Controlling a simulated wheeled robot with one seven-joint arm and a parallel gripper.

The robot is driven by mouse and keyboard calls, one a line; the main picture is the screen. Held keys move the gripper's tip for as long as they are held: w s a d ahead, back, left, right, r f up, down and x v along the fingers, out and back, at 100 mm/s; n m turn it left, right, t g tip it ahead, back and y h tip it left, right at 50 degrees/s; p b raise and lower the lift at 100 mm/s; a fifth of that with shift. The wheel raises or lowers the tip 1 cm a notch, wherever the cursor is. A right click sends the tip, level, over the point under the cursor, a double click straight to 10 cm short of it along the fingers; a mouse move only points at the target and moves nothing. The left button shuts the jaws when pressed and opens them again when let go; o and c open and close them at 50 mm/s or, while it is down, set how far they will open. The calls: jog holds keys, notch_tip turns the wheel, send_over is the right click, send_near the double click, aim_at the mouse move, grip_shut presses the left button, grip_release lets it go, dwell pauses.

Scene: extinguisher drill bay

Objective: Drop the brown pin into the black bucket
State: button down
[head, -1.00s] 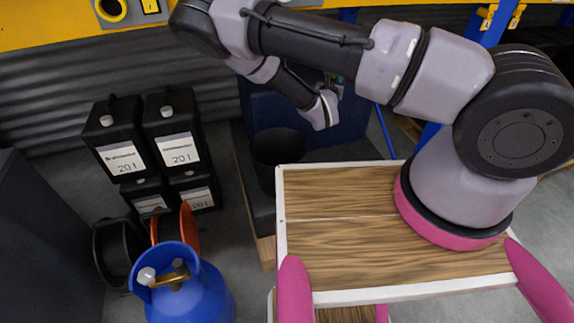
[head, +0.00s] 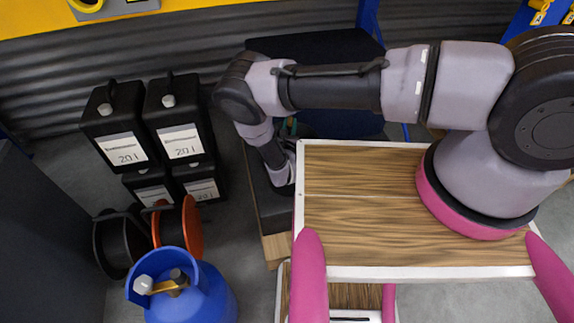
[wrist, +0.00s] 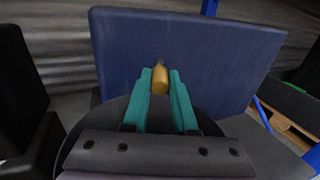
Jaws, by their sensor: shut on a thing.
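My gripper (wrist: 160,84) has teal fingers and is shut on the brown pin (wrist: 160,78), whose golden-brown body shows between the fingertips in the wrist view. The dark round shape under and behind the fingers looks like the black bucket (wrist: 108,113), with the pin appearing over it; the height between them is hard to tell. In the head view my forearm and wrist cover the spot where the bucket stands, and the fingers and pin are mostly hidden there.
A dark blue panel (wrist: 190,55) stands right behind the gripper. My wood-topped deck (head: 370,220) lies close on the right.

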jog(key=shift+f, duration=2.1)
jog(key=c, duration=0.6)
grip_release()
